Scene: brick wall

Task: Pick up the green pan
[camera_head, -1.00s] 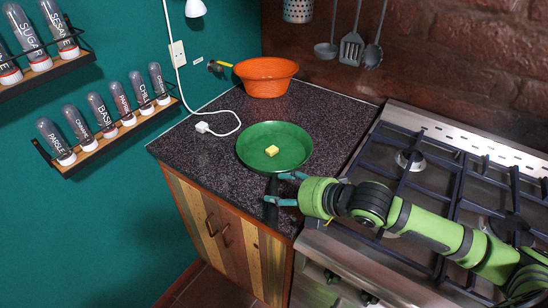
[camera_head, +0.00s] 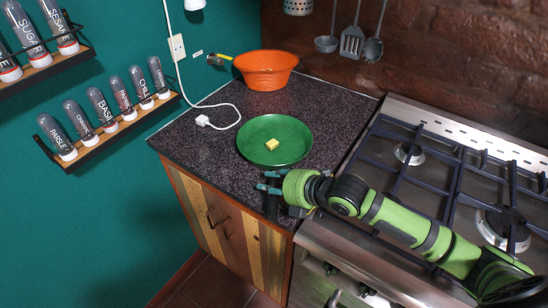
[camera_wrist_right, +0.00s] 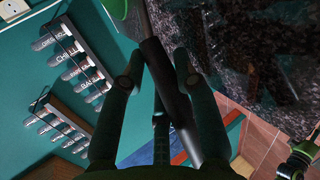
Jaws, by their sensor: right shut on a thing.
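The green pan (camera_head: 290,155) rests on the dark speckled counter with a small yellow block (camera_head: 272,144) in it. Its black handle (camera_head: 271,207) points toward the counter's front edge. My right gripper (camera_head: 270,181) is at the handle, just in front of the pan's rim. The right wrist view shows its fingers (camera_wrist_right: 160,66) shut around the black handle (camera_wrist_right: 153,50), with a bit of green pan (camera_wrist_right: 116,9) at the top edge. My left gripper is not in view.
An orange bowl (camera_head: 265,71) stands behind the pan. A white cable (camera_head: 238,118) lies to the left. The gas stove (camera_head: 440,180) with its raised grates is on the right, under my right arm. Utensils (camera_head: 350,43) hang on the brick wall.

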